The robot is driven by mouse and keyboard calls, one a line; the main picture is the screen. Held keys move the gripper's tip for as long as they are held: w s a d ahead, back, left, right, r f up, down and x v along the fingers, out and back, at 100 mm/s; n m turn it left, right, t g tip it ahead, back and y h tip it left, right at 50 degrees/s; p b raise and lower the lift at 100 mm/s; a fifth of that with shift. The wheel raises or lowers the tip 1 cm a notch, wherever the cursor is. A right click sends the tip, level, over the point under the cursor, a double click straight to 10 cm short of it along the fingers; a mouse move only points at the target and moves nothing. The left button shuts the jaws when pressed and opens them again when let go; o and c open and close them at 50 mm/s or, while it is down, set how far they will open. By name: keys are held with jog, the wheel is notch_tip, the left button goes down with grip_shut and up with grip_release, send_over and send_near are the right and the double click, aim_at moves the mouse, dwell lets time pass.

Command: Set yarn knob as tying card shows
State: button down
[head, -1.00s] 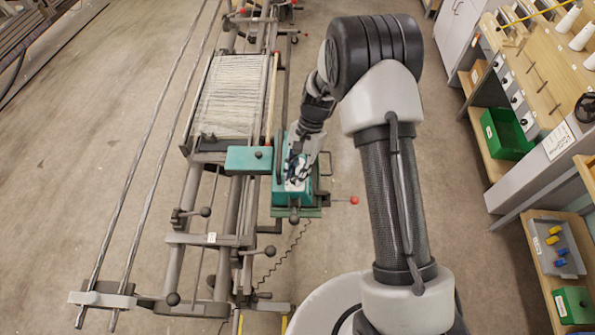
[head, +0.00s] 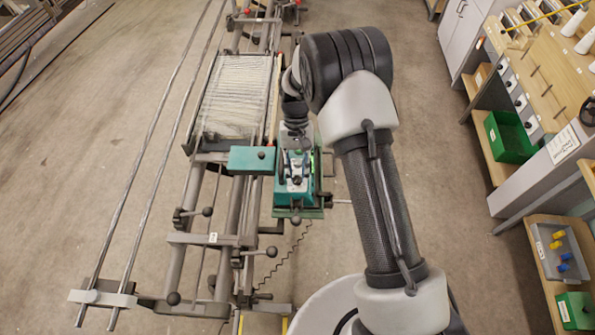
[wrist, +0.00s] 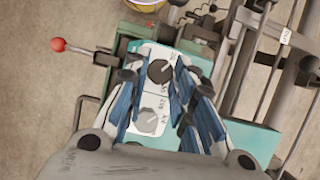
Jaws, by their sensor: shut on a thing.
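The machine's teal unit (head: 293,199) carries a pale panel with two knobs. In the wrist view a dark round knob (wrist: 160,72) sits on the panel, and a light grey knob (wrist: 150,121) sits below it. My gripper (wrist: 157,70) is over the panel, its blue-padded fingers on either side of the dark knob and shut on it. The labels beside the knobs are too small to read surely. In the head view my gripper (head: 294,170) is over the teal unit and covers most of the panel. A white card (head: 563,145) lies on the right bench, its writing unreadable.
A red-ball lever (wrist: 58,44) sticks out beside the unit. A teal block (head: 252,160) and the rails of the frame (head: 225,230) lie to the left. A shelf with a green bin (head: 510,137) stands at the right. Floor between is clear.

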dwell(0.4)
jog(key=c, duration=1.3)
grip_release()
jog(key=shift+c, duration=0.2)
jog(key=v, duration=0.8)
jog(key=shift+d, duration=0.1)
